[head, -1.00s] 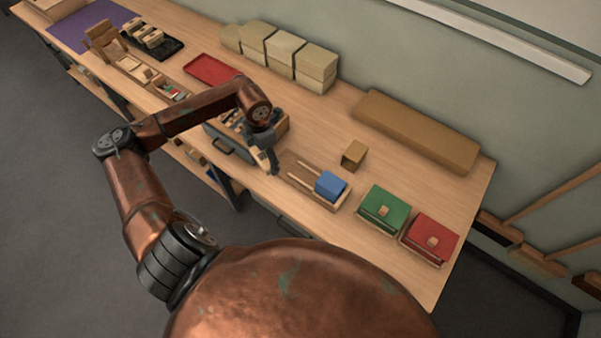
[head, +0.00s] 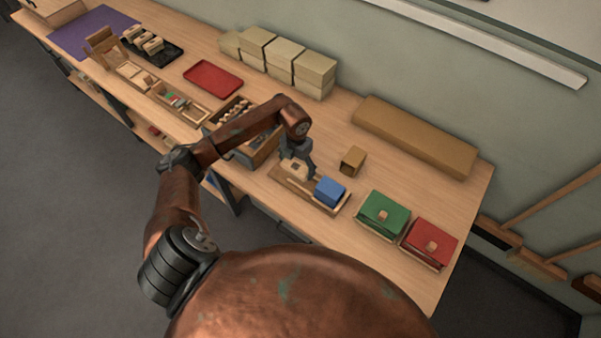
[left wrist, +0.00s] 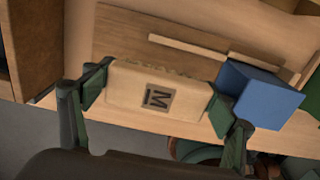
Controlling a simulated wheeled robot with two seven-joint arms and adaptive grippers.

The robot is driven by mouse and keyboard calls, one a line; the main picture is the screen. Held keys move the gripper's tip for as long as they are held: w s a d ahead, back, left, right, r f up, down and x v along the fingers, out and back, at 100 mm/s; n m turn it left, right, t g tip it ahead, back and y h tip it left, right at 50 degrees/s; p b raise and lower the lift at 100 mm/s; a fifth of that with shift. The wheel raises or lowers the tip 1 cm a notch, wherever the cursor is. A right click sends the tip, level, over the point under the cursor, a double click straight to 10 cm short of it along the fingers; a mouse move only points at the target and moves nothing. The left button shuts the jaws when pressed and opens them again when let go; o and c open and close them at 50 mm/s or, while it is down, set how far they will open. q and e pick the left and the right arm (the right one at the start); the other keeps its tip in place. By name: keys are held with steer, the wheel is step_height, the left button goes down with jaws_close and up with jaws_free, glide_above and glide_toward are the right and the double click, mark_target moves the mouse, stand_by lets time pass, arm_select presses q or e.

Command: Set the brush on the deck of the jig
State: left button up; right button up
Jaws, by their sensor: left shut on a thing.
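The brush is a pale wooden block marked with a dark M, seen in the left wrist view (left wrist: 130,88) and as a small pale block in the head view (head: 295,169). My left gripper (head: 297,166) is shut on it, one finger at each end in the left wrist view. The jig (head: 284,182) is a low wooden board with thin rails and a blue block (head: 330,190) at its right end. The brush is over the jig's left part; I cannot tell whether it touches the deck. The jig also shows in the left wrist view (left wrist: 125,40). My right gripper is out of view.
A drawer-like box with compartments (head: 262,150) stands just left of the jig. A small brown block (head: 352,159) stands behind it. Green (head: 383,212) and red (head: 430,242) boxes are to the right.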

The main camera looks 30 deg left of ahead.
mark_target(300, 164)
arm_select(q)
steer(key=shift+w+d+f, duration=0.25)
steer(key=shift+f, duration=0.15)
steer(key=f, duration=0.3)
steer(key=shift+w+d, duration=0.15)
steer(key=shift+d, duration=0.1)
steer(key=shift+f, duration=0.35)
steer(key=shift+f, duration=0.2)
steer(key=o, duration=1.1)
steer(key=shift+r, duration=0.15)
step_height(300, 164, up, 12)
steer(key=shift+r, duration=0.1)
